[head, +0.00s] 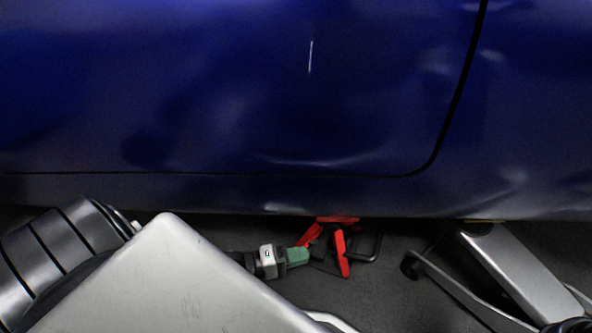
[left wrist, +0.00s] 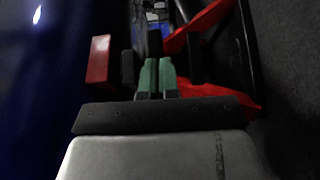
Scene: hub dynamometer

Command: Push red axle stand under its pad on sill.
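The red axle stand (head: 341,252) stands on the dark floor at the lower edge of the blue car's sill (head: 240,196). Its red top (head: 337,219) shows just below the sill edge, partly hidden by it. My left gripper (head: 297,256) has green fingertips and is at the stand's left side, at or very close to its frame. In the left wrist view the green fingertips (left wrist: 155,78) are side by side with only a thin line between them. Red parts of the stand (left wrist: 220,97) show around them. I cannot make out the stand's pad. My right gripper is not in view.
A grey floor jack (head: 512,268) reaches under the sill to the right of the stand, with a yellowish piece (head: 480,221) at its head. A bent dark bar (head: 375,249) is beside the stand. Bare floor lies between stand and jack.

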